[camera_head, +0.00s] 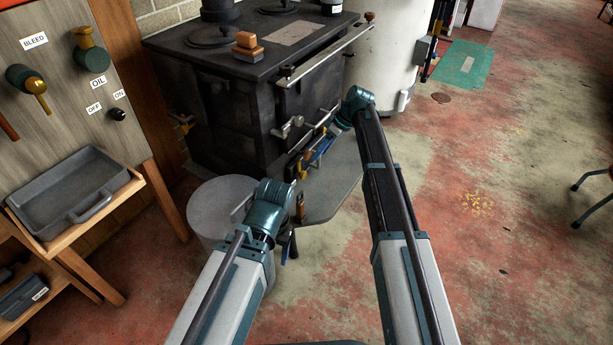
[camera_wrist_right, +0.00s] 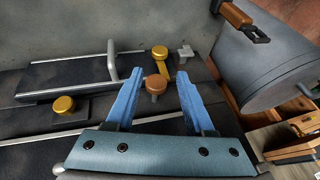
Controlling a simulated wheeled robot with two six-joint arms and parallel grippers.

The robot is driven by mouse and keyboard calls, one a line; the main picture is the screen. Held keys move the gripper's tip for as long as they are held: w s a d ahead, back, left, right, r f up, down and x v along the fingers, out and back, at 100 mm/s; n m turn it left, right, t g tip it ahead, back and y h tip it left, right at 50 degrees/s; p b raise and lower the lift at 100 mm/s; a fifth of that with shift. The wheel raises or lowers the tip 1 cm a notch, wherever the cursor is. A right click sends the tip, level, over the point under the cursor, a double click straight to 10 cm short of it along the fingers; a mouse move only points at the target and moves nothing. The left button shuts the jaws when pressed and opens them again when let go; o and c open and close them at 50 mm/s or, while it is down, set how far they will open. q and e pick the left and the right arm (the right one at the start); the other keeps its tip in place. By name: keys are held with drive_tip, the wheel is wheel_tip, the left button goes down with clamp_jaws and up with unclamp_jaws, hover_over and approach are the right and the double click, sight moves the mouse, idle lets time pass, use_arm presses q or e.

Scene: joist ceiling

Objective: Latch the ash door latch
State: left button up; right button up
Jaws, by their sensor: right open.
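The ash door latch is not certain to identify. The black stove (camera_head: 250,85) has dark door panels with metal fittings on its front. In the right wrist view, a copper-brown knob (camera_wrist_right: 155,82) stands between the fingertips of my right gripper (camera_wrist_right: 155,80), with a gap on each side. A gold knob (camera_wrist_right: 160,52) is just beyond it, beside a small grey catch (camera_wrist_right: 185,52). My right gripper (camera_head: 318,152) has blue fingers and is open at the stove's lower front. My left gripper (camera_head: 294,225) is low beside the grey drum; its fingers are largely hidden.
Another gold knob (camera_wrist_right: 63,104) and a grey bar handle (camera_wrist_right: 112,60) are to the left in the wrist view. The grey drum (camera_head: 208,205) stands before the stove. A rail (camera_head: 325,55) crosses the stove's upper front. The floor to the right is open.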

sight(305, 174)
drive_tip(key=b+x, duration=1)
drive_tip(key=x, duration=0.2)
clamp_jaws()
